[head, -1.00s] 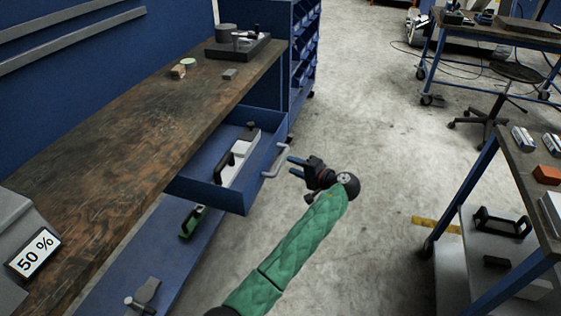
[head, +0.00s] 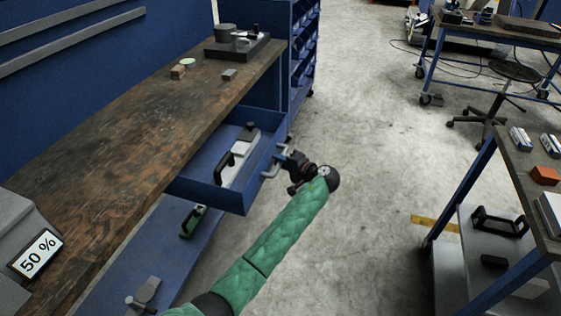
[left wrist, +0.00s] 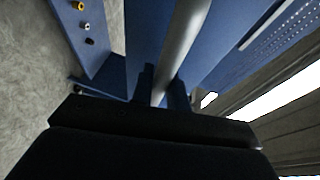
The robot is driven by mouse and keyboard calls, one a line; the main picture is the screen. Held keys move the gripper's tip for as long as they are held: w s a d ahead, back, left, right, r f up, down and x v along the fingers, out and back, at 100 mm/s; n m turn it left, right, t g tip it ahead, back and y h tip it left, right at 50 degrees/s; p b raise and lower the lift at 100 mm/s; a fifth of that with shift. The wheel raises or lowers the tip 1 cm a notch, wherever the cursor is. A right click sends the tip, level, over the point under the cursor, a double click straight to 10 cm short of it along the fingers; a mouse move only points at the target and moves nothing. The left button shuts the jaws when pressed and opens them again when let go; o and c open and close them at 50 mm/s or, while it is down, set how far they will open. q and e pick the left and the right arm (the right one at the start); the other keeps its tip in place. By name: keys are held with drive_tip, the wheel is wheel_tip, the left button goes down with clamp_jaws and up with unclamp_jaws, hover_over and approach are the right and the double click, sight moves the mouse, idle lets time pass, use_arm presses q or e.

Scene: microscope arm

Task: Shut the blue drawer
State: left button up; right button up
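The blue drawer (head: 212,196) stands pulled out from under the workbench, with a pale tool with a black handle (head: 237,160) lying in it. Its grey bar handle (head: 268,172) is on the front at the right. My left gripper (head: 281,155) is at this handle, in front of the drawer. In the left wrist view the handle bar (left wrist: 182,40) runs down between the two dark fingers of my left gripper (left wrist: 162,90). The fingers look spread on either side of the bar; firm contact does not show. My right gripper is not in view.
The wooden workbench (head: 110,150) runs along the left, with a lower blue shelf (head: 165,240) below the drawer. A blue bin rack (head: 302,50) stands just behind the drawer. The floor (head: 375,150) to the right is clear up to another table (head: 520,175).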

sight(243, 159)
use_arm(q)
clamp_jaws()
drive_tip(key=w+a, duration=0.1)
drive_tip(key=a, duration=0.3)
drive_tip(key=w+a, duration=0.2)
drive_tip(key=a, duration=0.3)
drive_tip(key=w+a, duration=0.1)
drive_tip(key=a, duration=0.4)
drive_tip(key=shift+w+p, duration=0.2)
drive_tip(key=shift+p, duration=0.15)
drive_tip(key=w+a, duration=0.1)
drive_tip(key=a, duration=0.2)
drive_tip(key=w+a, duration=0.1)
drive_tip(key=a, duration=0.1)
drive_tip(key=w+a, duration=0.1)
drive_tip(key=a, duration=0.2)
drive_tip(key=shift+a, duration=0.35)
drive_tip(key=shift+w+a, duration=0.15)
drive_tip(key=shift+a, duration=0.35)
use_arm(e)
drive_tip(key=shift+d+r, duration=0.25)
use_arm(q)
drive_tip(key=shift+a+r, duration=0.1)
drive_tip(key=shift+a, duration=0.05)
drive_tip(key=o, duration=0.8)
unclamp_jaws()
drive_tip(key=shift+w, duration=0.1)
drive_tip(key=shift+c, duration=0.2)
